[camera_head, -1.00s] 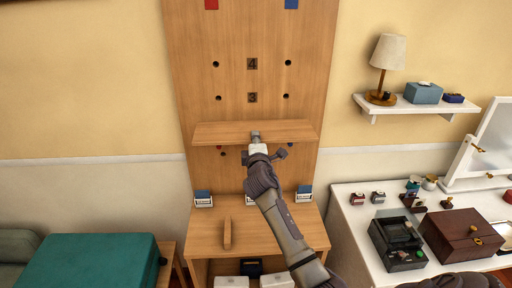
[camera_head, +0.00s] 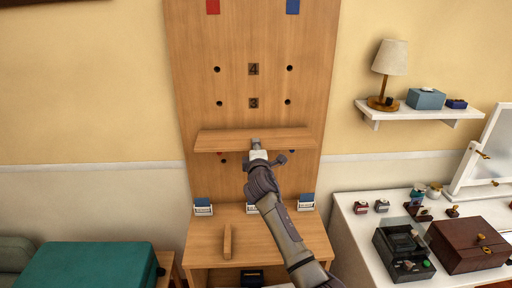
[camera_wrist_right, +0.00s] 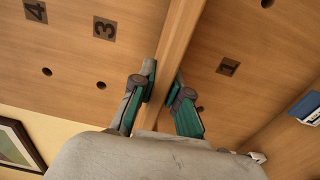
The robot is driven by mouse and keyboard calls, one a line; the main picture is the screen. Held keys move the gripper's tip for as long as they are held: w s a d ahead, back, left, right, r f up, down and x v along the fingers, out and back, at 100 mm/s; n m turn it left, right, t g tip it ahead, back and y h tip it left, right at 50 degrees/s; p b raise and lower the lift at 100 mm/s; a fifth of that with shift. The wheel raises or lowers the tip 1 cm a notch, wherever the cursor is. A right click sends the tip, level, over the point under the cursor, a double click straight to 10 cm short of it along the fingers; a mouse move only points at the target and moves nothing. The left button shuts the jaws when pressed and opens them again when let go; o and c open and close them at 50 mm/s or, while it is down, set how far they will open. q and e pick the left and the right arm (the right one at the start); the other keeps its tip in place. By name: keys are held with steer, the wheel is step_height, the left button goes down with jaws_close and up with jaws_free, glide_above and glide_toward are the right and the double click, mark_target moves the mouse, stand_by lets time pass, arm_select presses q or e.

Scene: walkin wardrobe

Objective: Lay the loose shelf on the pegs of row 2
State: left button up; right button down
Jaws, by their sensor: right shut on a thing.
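The loose shelf (camera_head: 222,142), a light wood board, is held roughly level across the upright wooden panel (camera_head: 250,40), just below the row 3 marker (camera_head: 253,103). My right gripper (camera_head: 256,148) is shut on the middle of its front edge. In the right wrist view the two fingers (camera_wrist_right: 160,92) clasp the shelf (camera_wrist_right: 180,35) from both sides. The row 2 marker and pegs are hidden behind the shelf, so I cannot tell whether it touches them. Dark holes (camera_head: 223,160) show just below it. My left gripper is not in view.
A wooden ledge (camera_head: 200,245) below carries small blue-and-white boxes (camera_head: 203,207) and a short upright wooden piece (camera_head: 227,241). A white wall shelf with a lamp (camera_head: 388,65) and a white dresser (camera_head: 350,230) with boxes stand to the right. The panel above the shelf is clear.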

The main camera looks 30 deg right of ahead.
steer(key=shift+f, duration=0.1)
stand_by(0.3)
steer(key=c, duration=1.1)
jaws_free()
steer(key=shift+f, duration=0.15)
steer(key=v, duration=1.2)
steer(key=shift+a, duration=0.1)
